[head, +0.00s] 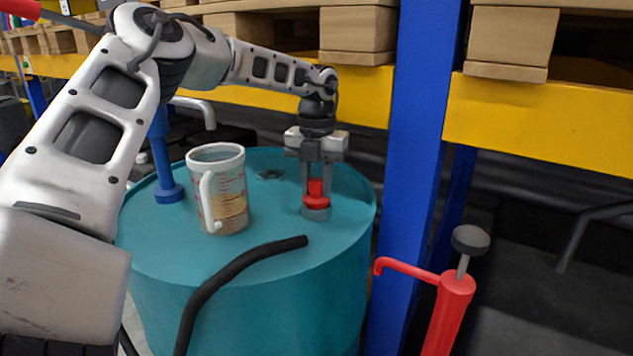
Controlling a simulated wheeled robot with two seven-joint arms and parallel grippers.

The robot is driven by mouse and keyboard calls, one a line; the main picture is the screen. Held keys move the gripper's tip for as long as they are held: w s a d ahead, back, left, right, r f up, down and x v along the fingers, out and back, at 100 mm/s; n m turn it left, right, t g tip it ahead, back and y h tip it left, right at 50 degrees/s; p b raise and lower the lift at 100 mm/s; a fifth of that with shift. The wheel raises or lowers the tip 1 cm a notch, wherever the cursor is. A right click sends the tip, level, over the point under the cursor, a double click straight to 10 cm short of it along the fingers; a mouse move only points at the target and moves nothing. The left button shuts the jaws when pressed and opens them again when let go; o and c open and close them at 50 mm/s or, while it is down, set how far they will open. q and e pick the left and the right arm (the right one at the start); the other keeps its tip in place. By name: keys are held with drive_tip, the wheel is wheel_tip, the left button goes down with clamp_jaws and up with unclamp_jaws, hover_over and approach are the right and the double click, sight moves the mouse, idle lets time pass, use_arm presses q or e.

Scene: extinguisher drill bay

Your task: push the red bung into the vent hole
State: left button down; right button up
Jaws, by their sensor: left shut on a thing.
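The red bung (316,203) is at the right part of the teal drum's top (280,245), with its narrow knob upward. My left gripper (316,188) points straight down and is shut on the knob. Directly under the bung is a short grey collar (316,214) on the drum top, which looks like the vent hole's rim. The bung looks upright and in line with the collar. Its lower end is hidden, so I cannot tell how deep it sits. My right gripper is not in view.
A measuring jug (230,185) stands on the drum left of my gripper. A blue upright pipe (162,160) is farther left. A black hose (235,268) crosses the drum's front. A blue rack post (415,150) and a red hand pump (448,310) are at right.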

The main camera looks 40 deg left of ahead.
use_arm(q)
drive_tip(key=shift+f+b, duration=0.45)
idle(0.5)
drive_tip(key=c, duration=1)
unclamp_jaws()
drive_tip(key=shift+c, duration=0.2)
drive_tip(key=shift+r, duration=0.15)
drive_tip(key=shift+r+p, duration=0.75)
drive_tip(key=shift+r, duration=0.35)
drive_tip(key=shift+r+p, duration=0.4)
drive_tip(key=shift+r, duration=0.25)
drive_tip(key=shift+r+p, duration=0.85)
drive_tip(key=shift+r, duration=1.8)
